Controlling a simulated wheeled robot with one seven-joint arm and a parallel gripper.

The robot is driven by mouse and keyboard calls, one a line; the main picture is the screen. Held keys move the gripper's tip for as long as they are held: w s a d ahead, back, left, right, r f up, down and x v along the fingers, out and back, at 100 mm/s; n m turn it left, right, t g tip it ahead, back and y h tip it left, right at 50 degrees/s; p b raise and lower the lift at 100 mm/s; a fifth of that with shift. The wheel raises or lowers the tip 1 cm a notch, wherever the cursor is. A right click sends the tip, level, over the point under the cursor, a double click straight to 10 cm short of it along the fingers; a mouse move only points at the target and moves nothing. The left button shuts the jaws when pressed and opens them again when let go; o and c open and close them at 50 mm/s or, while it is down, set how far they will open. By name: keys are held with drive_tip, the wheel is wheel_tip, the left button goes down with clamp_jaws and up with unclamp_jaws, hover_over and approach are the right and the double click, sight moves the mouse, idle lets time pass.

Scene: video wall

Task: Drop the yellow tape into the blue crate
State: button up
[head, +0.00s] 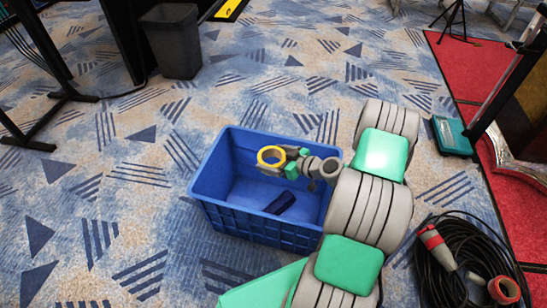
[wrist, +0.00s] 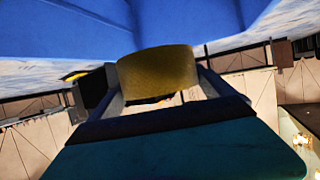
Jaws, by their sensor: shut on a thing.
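The yellow tape (head: 262,158) is a roll held at the end of my gripper (head: 284,163), over the blue crate in the head view. In the wrist view the tape (wrist: 158,72) sits between the two fingers of my gripper (wrist: 160,90), which are shut on it. The blue crate (head: 262,222) stands on the carpet, open at the top; its wall also fills the upper part of the wrist view (wrist: 60,25). A dark blue object (head: 280,203) lies on the crate floor. My arm covers the crate's right side.
A teal case (head: 451,136) stands by the red carpet. A dark bin (head: 173,40) is at the back. Carpet left of the crate is clear.

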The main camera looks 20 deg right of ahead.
wheel_tip(320, 180, down, 6)
drive_tip(key=b, duration=0.3)
drive_tip(key=shift+b, duration=0.3)
drive_tip(key=shift+d, duration=0.1)
drive_tip(key=o, duration=1.4)
drive_tip(key=shift+c, duration=0.2)
drive_tip(key=p+v, duration=0.2)
drive_tip(key=v, duration=0.6)
